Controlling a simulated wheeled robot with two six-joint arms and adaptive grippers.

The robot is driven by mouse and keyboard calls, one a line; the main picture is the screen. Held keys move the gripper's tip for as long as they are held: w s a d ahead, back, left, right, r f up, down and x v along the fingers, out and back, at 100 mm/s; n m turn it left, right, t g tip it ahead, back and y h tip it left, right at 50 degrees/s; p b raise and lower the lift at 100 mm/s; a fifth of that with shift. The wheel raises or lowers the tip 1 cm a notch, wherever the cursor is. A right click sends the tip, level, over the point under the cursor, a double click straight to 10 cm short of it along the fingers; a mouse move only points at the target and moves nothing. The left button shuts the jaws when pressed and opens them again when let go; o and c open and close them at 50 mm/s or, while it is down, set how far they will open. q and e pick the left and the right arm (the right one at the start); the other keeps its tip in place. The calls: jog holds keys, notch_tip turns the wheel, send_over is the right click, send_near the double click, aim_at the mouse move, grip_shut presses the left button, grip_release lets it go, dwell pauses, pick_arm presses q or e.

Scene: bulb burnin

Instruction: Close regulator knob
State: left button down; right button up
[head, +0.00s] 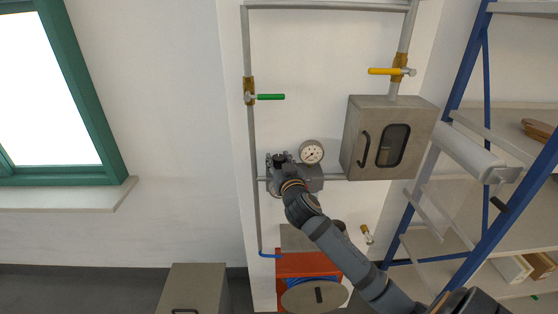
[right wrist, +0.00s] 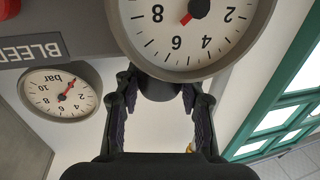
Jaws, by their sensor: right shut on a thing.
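The grey regulator (head: 311,172) sits on the wall pipe in the head view. My right gripper (head: 282,163) is at its left end, and the gripper and wrist hide most of the knob. In the right wrist view my right gripper (right wrist: 160,91) has its two fingers on either side of a dark round knob (right wrist: 160,85), shut on it. A large white dial (right wrist: 178,30) with a red pointer, cut off by the frame, is right above the knob. My left gripper is in neither view.
A round gauge (head: 311,152) is above the regulator; a grey windowed box (head: 365,135) is to its right. Green (head: 270,97) and yellow (head: 382,71) valve handles are higher up. A blue shelf rack (head: 467,70) stands right. A bar gauge (right wrist: 62,92) shows near the gripper.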

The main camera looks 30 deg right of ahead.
jog(key=o, duration=0.7)
jog(key=shift+r, duration=0.1)
jog(key=shift+o, duration=1)
jog(key=shift+w, duration=0.15)
jog(key=v, duration=1.2)
